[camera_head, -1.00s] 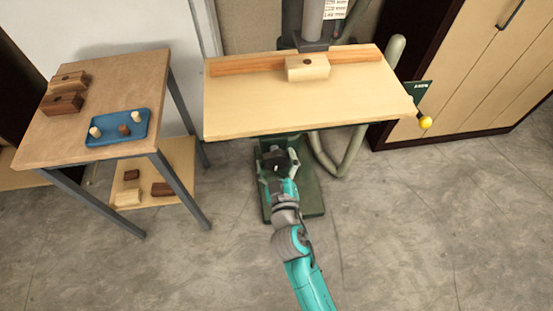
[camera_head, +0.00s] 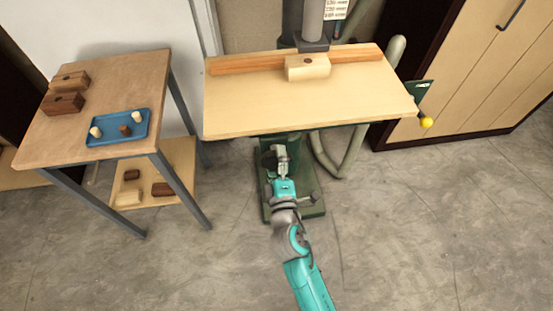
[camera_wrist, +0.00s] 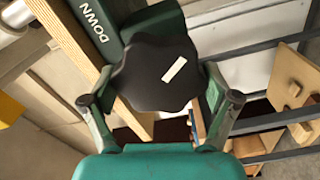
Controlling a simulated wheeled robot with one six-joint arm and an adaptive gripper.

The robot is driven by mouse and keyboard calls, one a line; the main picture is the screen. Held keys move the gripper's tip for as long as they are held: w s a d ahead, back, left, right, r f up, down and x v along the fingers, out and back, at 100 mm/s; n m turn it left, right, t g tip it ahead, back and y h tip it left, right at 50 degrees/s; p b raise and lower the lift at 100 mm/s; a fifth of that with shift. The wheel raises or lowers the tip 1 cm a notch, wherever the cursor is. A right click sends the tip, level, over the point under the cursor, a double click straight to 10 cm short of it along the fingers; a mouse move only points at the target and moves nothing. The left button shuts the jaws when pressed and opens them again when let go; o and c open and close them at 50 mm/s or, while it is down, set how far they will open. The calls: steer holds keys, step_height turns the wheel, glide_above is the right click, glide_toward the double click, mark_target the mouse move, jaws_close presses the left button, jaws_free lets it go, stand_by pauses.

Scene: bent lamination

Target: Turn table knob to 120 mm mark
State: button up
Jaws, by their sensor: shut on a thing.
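The knob (camera_wrist: 155,72) is black and lobed, with a white stripe pointing to the upper right in the wrist view. My gripper (camera_wrist: 160,100) has one finger on each side of the knob and is shut on it. In the head view my gripper (camera_head: 280,153) is beneath the front edge of the wooden machine table (camera_head: 270,105), at the green machine column. The knob is mostly hidden by the gripper there. No millimetre scale can be read near the knob.
A green plate marked DOWN (camera_wrist: 92,22) is beside the knob. A light wood block (camera_head: 307,68) sits against the fence (camera_head: 240,66). A side table (camera_head: 60,140) with a blue tray (camera_head: 101,138) stands left. A yellow-ended handle (camera_head: 426,122) juts out right. The front floor is clear.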

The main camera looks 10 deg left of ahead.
steer(key=shift+s+a+f+n, duration=0.15)
steer(key=shift+s+f+n, duration=0.05)
steer(key=shift+f+n, duration=0.65)
steer(key=shift+n, duration=0.25)
steer(key=o, duration=0.9)
steer(key=v, duration=0.8)
steer(key=r+v, duration=0.1)
steer(key=v, duration=0.2)
steer(key=shift+s+r, duration=0.1)
steer(key=shift+s, duration=0.25)
